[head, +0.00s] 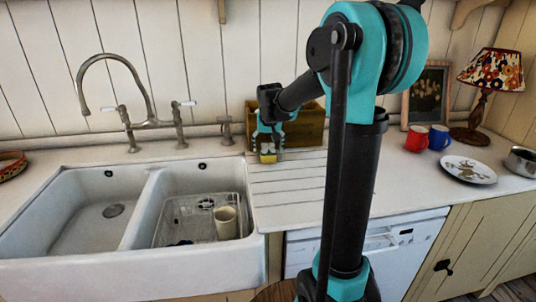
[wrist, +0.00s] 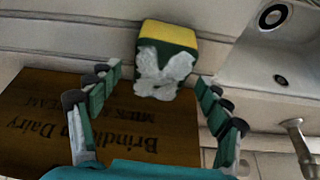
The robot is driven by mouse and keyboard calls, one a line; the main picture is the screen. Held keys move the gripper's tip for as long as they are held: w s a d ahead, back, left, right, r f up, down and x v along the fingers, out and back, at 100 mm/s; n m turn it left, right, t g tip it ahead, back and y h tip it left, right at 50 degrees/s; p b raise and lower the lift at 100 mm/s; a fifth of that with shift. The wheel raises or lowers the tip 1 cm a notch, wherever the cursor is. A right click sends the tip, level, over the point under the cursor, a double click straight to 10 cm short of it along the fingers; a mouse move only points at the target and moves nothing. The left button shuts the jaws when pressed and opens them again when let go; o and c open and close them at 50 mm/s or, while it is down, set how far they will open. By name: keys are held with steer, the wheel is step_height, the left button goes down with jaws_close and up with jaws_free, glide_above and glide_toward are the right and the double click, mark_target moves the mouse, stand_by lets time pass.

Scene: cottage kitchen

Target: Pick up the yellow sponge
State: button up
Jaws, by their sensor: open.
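The yellow sponge (wrist: 168,34) shows in the wrist view at the top centre, a block with a yellow face, a dark green layer and a ragged white patch on the near side. In the head view it (head: 268,158) is a small yellow spot on the counter, just below my gripper (head: 268,140) and partly hidden by it. In the wrist view my gripper (wrist: 158,77) is open. Its two fingers stand left and right of the sponge's near, white side, with most of the sponge beyond the tips. I cannot tell whether they touch it.
A wooden crate (head: 308,127) with dark lettering stands close behind my gripper. The double sink (head: 90,215) is to the left, with a rack and cup (head: 227,222). A tap (head: 150,110) rises behind it. Red (head: 416,138) and blue (head: 439,137) mugs stand right.

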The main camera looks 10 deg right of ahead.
steer(key=shift+x, duration=1.2)
steer(key=shift+f, duration=0.25)
steer(key=c, duration=0.8)
steer(key=shift+c, duration=0.2)
